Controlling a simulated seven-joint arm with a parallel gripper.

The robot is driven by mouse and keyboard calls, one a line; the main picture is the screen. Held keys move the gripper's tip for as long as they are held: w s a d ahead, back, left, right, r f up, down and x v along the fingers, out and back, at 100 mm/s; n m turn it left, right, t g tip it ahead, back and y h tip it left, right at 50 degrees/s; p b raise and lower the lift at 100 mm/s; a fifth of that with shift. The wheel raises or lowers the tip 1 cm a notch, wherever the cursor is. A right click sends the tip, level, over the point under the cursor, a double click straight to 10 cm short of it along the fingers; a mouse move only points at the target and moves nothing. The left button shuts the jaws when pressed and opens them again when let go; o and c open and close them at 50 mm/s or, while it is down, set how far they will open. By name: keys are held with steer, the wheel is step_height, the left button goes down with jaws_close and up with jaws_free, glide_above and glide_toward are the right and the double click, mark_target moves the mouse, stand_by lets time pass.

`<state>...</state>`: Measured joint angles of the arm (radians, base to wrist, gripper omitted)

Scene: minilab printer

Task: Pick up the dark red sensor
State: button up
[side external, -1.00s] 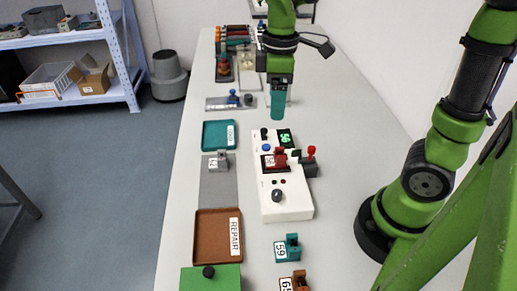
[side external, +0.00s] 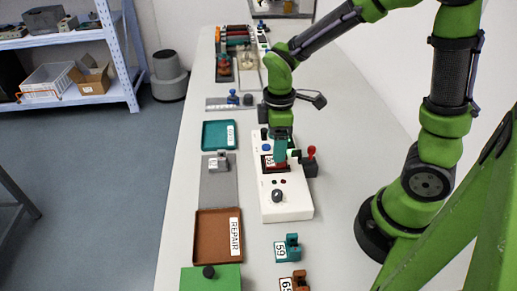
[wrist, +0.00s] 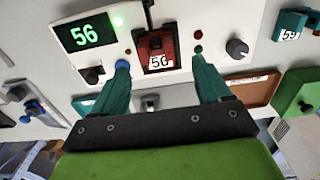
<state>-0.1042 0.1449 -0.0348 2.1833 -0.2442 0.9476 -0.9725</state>
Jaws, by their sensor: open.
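The dark red sensor (wrist: 154,46), with a white label reading 56, sits in the white test device (wrist: 215,22). In the side view the sensor (side external: 267,161) is partly hidden by my gripper (side external: 280,160). My gripper is open with teal fingers, low over the device at the sensor. I cannot tell whether the fingers reach down past the sensor's top.
A red-topped lever (side external: 311,153) stands just right of the sensor. A teal sensor (side external: 290,246) and a brown sensor (side external: 299,281) lie in front. A grey sensor (side external: 217,160), a teal tray (side external: 205,136) and a brown REPAIR tray (side external: 213,212) are on the left.

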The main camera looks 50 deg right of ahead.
steer(key=f, duration=0.4)
steer(key=shift+d+f, duration=0.2)
steer(key=shift+c, duration=0.2)
steer(key=c, duration=1.1)
step_height(320, 180, up, 10)
